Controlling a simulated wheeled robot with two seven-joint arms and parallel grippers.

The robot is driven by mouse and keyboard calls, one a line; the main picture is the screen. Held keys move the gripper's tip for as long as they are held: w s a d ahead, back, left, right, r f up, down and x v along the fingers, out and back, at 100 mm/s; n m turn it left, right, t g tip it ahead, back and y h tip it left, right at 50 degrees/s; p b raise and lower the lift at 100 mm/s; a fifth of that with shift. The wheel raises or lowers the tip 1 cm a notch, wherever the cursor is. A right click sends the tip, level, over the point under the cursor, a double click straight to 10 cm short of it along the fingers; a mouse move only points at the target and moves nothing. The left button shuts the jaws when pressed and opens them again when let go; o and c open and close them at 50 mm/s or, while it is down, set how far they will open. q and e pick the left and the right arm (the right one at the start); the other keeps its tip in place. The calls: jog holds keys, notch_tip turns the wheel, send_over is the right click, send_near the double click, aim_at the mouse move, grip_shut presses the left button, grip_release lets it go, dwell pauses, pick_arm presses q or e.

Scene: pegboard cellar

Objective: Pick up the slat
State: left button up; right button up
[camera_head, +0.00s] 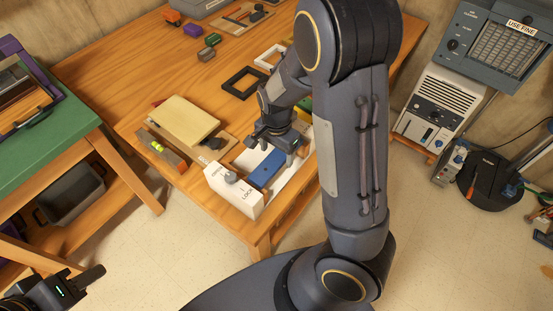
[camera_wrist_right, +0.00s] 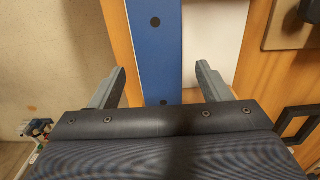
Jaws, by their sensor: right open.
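The blue slat (camera_head: 267,169) lies in or on a white holder (camera_head: 242,197) marked "LOCK" near the table's front corner. My right gripper (camera_head: 283,146) is over the slat's far end. In the right wrist view, the slat (camera_wrist_right: 154,45), a long blue strip with dark holes, runs between the two fingers of my right gripper (camera_wrist_right: 160,72). The fingers are open, with a gap on each side of the slat. Whether they reach down to its level is unclear. My left gripper (camera_head: 78,286) is far from the slat, low at the left; its fingers are unclear.
The wooden table (camera_head: 130,65) carries a pale yellow block (camera_head: 178,121) on a board, a spirit level (camera_head: 158,148) and a black frame (camera_head: 244,83). A green-topped bench (camera_head: 60,155) stands left. My right arm hides part of the table.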

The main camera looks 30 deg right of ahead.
jog(key=shift+f, duration=0.8)
jog(key=c, duration=1.1)
